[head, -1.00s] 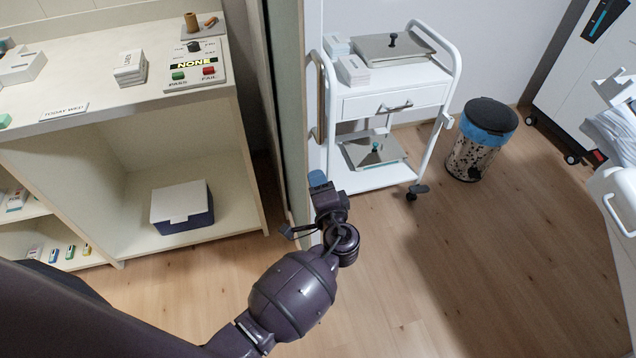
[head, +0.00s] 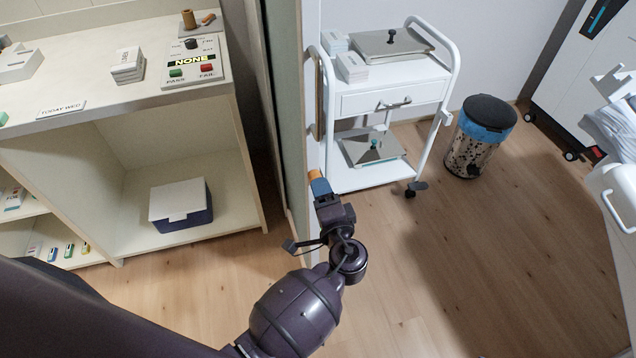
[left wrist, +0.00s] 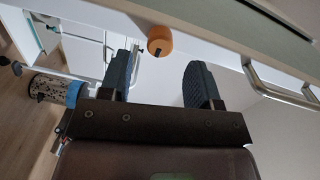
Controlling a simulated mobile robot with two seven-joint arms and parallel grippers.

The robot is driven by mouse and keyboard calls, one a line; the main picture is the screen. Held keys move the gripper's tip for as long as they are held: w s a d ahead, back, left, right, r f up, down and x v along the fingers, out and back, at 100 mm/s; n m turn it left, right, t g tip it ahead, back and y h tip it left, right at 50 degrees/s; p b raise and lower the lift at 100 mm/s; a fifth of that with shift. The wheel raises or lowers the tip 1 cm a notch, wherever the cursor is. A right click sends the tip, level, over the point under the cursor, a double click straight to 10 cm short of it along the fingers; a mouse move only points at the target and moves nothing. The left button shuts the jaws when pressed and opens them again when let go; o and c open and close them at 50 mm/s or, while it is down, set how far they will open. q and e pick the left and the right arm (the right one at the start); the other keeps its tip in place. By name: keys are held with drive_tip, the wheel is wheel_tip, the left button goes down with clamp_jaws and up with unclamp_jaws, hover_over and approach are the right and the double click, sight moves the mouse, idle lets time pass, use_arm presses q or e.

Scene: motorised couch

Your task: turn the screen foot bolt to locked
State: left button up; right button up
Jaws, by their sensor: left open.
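The screen (head: 292,110) is a tall pale green panel, seen nearly edge-on in the head view. An orange round knob with a dark slot, the foot bolt (left wrist: 159,40), sits on the screen's pale edge strip in the left wrist view. It also shows in the head view (head: 314,175), just beyond my fingertips. My left gripper (head: 320,187) is open and empty, with its blue fingers pointing at the knob. In the left wrist view the fingers (left wrist: 162,66) are spread, and the knob appears just past their tips, between them. My right gripper is out of view.
A white trolley (head: 392,103) stands right of the screen, with a speckled bin (head: 467,155) beyond it. A cream shelf unit (head: 130,105) stands at left. A metal handle (left wrist: 280,88) sits on the screen's edge. Open wooden floor lies at right.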

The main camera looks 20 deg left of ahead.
use_arm(q)
drive_tip(key=v, duration=0.6)
drive_tip(key=shift+s, duration=0.15)
drive_tip(key=shift+d, duration=0.15)
wheel_tip(320, 180, down, 6)
drive_tip(key=a+n+g+h, duration=0.2)
drive_tip(key=n+h, duration=0.1)
drive_tip(key=h, duration=0.6)
drive_tip(key=s+a+f+n, duration=0.2)
drive_tip(key=s+a, duration=0.5)
drive_tip(key=s, duration=0.1)
drive_tip(key=s+a+f+n+g, duration=0.1)
drive_tip(key=s+a+f+n, duration=0.1)
drive_tip(key=s+a, duration=0.6)
drive_tip(key=shift+s+a+f+n+h, duration=0.25)
drive_tip(key=shift+s+n+h, duration=0.2)
drive_tip(key=shift+n, duration=0.35)
